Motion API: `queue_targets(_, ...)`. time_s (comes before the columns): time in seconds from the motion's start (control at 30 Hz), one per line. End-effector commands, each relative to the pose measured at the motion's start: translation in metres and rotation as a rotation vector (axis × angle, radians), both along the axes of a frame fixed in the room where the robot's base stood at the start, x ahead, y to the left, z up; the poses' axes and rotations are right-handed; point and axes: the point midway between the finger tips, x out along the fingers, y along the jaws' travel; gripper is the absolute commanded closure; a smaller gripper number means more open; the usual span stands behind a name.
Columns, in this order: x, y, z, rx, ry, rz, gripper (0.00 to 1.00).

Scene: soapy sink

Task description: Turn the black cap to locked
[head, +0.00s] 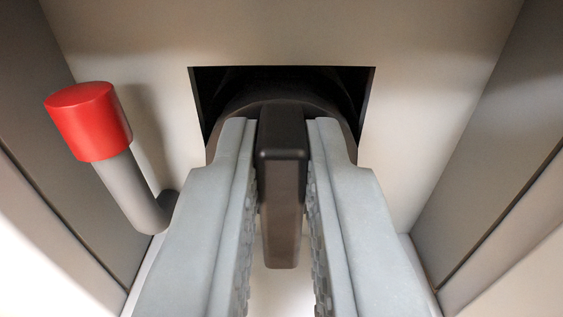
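The black cap (282,185) shows as a dark upright bar in the middle of the head view. Its round dark base sits in a square opening in the pale back wall. My gripper (282,130) reaches in from the bottom, with one grey finger on each side of the bar. The fingertips lie close along both sides of the bar. I cannot tell whether the pads touch it or leave a thin gap. The fingers hide part of the round base, and no lock mark is in view.
A red-topped grey lever (90,120) stands out at the left, its bent foot close to my left finger. Side walls (500,150) slope in at left and right. Bare pale wall (425,120) lies between the opening and the right wall.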

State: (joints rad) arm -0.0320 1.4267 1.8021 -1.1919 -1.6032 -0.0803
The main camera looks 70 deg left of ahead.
Motion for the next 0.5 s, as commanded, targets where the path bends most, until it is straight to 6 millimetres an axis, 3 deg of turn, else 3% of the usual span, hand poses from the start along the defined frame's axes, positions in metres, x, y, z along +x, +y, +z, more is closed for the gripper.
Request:
queue_targets(0.27,0.0007,-0.0004,-0.0002,0.013,0.037,0.0,1.0)
queue_targets(0.5,0.0041,-0.0017,-0.0008,0.078,0.216,0.0,1.0)
